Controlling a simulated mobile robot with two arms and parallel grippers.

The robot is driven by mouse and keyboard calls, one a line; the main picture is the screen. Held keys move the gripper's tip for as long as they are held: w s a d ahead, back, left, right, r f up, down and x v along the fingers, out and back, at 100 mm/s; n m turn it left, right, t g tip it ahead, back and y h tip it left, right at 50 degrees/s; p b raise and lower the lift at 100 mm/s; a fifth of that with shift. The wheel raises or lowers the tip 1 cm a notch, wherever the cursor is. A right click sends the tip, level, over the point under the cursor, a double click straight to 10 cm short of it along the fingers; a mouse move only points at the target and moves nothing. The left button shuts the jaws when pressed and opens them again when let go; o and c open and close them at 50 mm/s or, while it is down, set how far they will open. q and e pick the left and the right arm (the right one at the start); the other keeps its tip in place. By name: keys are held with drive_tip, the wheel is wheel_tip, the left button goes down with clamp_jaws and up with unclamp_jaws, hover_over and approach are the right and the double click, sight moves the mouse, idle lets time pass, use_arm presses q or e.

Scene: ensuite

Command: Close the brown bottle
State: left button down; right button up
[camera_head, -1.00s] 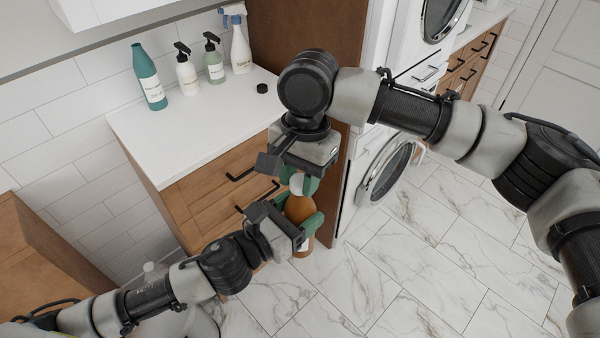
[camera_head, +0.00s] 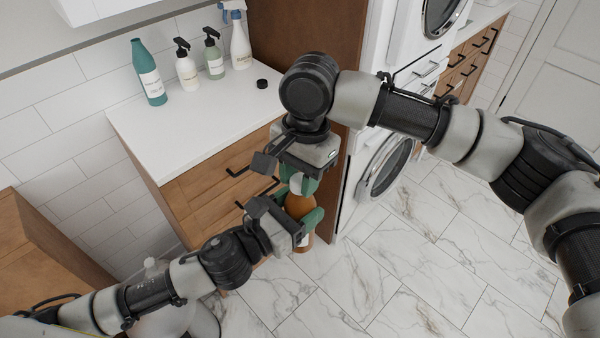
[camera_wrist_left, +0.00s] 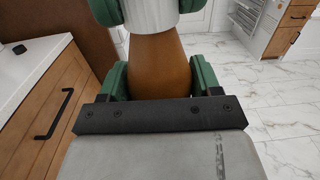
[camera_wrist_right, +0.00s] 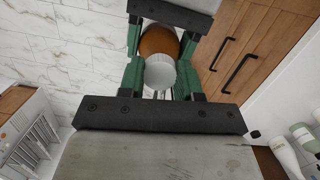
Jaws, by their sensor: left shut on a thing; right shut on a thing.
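The brown bottle (camera_head: 298,206) is upright in front of the wooden cabinet. My left gripper (camera_head: 303,221) is shut around its body, and the orange-brown bottle (camera_wrist_left: 159,68) fills the middle of the left wrist view. A white ribbed cap (camera_wrist_right: 160,73) is between the green fingers of my right gripper (camera_wrist_right: 160,80), which is shut on it. The cap (camera_wrist_left: 151,14) is right at the bottle's top, in line with it. The join is hidden, so I cannot tell how far it is seated.
The white countertop (camera_head: 215,115) holds a teal bottle (camera_head: 149,75), two pump bottles (camera_head: 187,70), a spray bottle (camera_head: 240,45) and a small black lid (camera_head: 262,84). Cabinet drawers with black handles (camera_head: 238,171) are close behind the grippers. The marble floor at right is clear.

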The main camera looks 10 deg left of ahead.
drive_tip(key=m, duration=0.6)
drive_tip(key=shift+t+y, duration=0.3)
drive_tip(key=shift+y, duration=0.1)
drive_tip(key=m, duration=0.3)
drive_tip(key=shift+m, duration=0.4)
drive_tip(key=shift+m+t, duration=0.4)
drive_tip(key=shift+m, duration=0.7)
drive_tip(key=o, duration=0.9)
drive_tip(key=shift+r, duration=2.25)
